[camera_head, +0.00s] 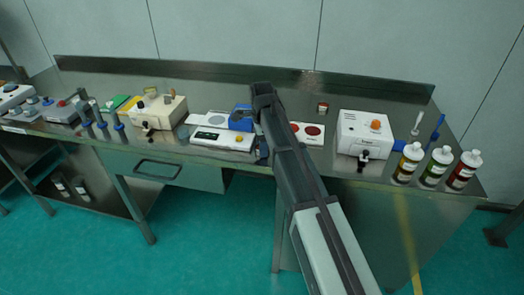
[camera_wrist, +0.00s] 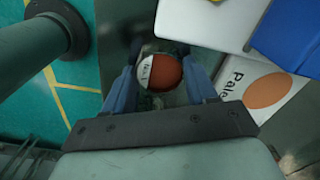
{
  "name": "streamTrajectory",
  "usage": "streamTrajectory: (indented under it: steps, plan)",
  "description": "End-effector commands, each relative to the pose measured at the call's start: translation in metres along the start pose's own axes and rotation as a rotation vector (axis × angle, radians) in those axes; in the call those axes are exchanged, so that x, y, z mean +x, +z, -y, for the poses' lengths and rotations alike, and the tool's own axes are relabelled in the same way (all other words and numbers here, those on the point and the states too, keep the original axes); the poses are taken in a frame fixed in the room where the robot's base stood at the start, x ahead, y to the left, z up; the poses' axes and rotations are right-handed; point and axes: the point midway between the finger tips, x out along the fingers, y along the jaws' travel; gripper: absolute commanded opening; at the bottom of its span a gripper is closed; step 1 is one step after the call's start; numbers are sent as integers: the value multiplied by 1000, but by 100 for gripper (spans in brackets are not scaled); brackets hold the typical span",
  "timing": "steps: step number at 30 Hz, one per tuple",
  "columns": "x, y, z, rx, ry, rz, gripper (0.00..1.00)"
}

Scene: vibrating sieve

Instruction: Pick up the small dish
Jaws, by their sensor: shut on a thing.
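The small dish (camera_wrist: 160,72) is round, with orange-brown contents and a white label reading "No.1". In the wrist view it sits between the two blue fingers of my gripper (camera_wrist: 161,82), which is shut on it. The dish is hidden in the head view, where my arm reaches over the front of the bench and my gripper (camera_head: 262,153) is mostly covered by the arm. I cannot tell from these views whether the dish is clear of the bench top.
A white device with a yellow button (camera_head: 224,140) and a blue object (camera_head: 241,119) stand close left of my gripper. A card with coloured circles (camera_head: 307,133) lies to the right; its "Pale" patch (camera_wrist: 266,91) shows close by. A white box (camera_head: 364,135) and bottles (camera_head: 436,167) stand farther right.

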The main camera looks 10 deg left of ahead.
Motion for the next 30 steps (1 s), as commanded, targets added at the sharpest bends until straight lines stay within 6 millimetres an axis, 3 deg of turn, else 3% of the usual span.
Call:
streamTrajectory:
  steps: [8,17,23,30]
  plan:
    - [0,0,0,0,0,0,24]
    - [-2,0,0,0,0,0,23]
    - [-22,0,1,0,-2,0,23]
    - [-63,0,1,0,-2,0,23]
